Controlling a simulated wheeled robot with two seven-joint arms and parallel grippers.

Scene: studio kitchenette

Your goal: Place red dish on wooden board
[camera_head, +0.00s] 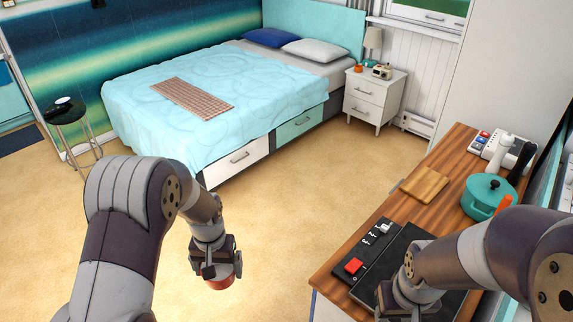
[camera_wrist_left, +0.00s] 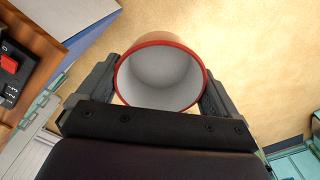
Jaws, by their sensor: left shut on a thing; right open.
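The red dish (camera_wrist_left: 160,75) is round, with a red rim and a pale inside. In the left wrist view it sits between the two fingers of my left gripper (camera_wrist_left: 158,92), which is shut on it. In the head view my left gripper (camera_head: 215,266) holds the red dish (camera_head: 222,283) over the floor, left of the counter. The wooden board (camera_head: 424,186) lies flat and bare on the counter. My right gripper (camera_head: 408,298) is over the dark cooktop at the counter's near end; its fingers are mostly hidden by the arm.
A teal pot (camera_head: 487,196) stands right of the board. A white power strip (camera_head: 494,150) lies behind it. The cooktop's control panel (camera_head: 366,250) with a red switch is in front of the board. A bed (camera_head: 215,100) and nightstand (camera_head: 374,97) stand beyond open floor.

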